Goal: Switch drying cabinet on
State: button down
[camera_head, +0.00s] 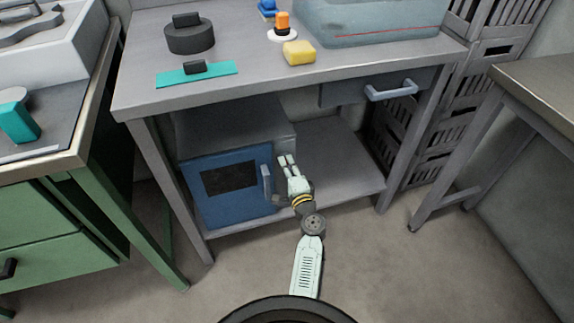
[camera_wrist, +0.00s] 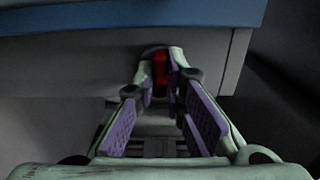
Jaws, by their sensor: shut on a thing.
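The drying cabinet (camera_head: 207,186) stands on the lower shelf of the grey table, with a grey body, a blue front door, a dark window and a pale upright handle (camera_head: 266,182). The door looks shut. My gripper (camera_head: 286,160) is at the cabinet's right side, near the front. In the wrist view, my gripper (camera_wrist: 162,65) is shut on a small red switch (camera_wrist: 160,73) on the grey side wall (camera_wrist: 85,70), with the blue front edge above. The fingertips hide part of the switch, and I cannot tell its position.
The lower shelf (camera_head: 340,170) is clear to the right of my gripper. Above is a drawer with a handle (camera_head: 391,90). The tabletop holds a yellow sponge (camera_head: 299,53) and a dark round thing (camera_head: 190,38). A green cabinet (camera_head: 50,225) is at left, stacked crates (camera_head: 425,145) at right.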

jog(key=shift+m, duration=0.3)
jog(key=shift+m+p, duration=2.9)
jog(key=shift+m, duration=5.6)
jog(key=c, duration=1.7)
grip_release()
jog(key=shift+o, duration=0.2)
